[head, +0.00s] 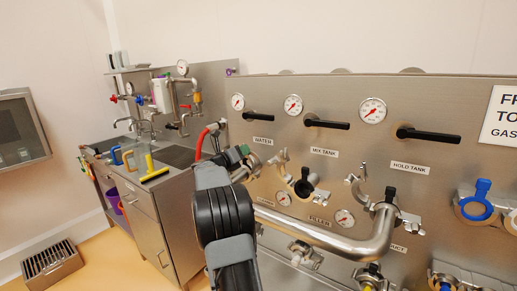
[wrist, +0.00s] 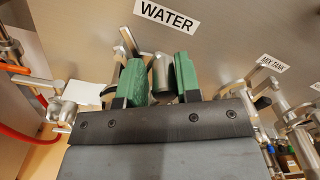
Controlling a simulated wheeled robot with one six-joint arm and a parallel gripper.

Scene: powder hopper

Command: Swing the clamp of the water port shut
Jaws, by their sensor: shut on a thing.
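The water port sits under the WATER label (wrist: 167,15) on the steel panel. A thin metal arm (wrist: 124,42) stands out behind the left finger. In the head view my gripper (head: 238,156) shows by the port, and my arm hides most of the port and clamp. I cannot tell how far the clamp is swung.
A bent steel pipe (head: 335,241) runs from behind my arm to the hold tank port. An open clamp (head: 280,164) is at the mix tank port, close on the right. Black valve handles (head: 326,123) project above. A red hose (wrist: 28,134) hangs on the left.

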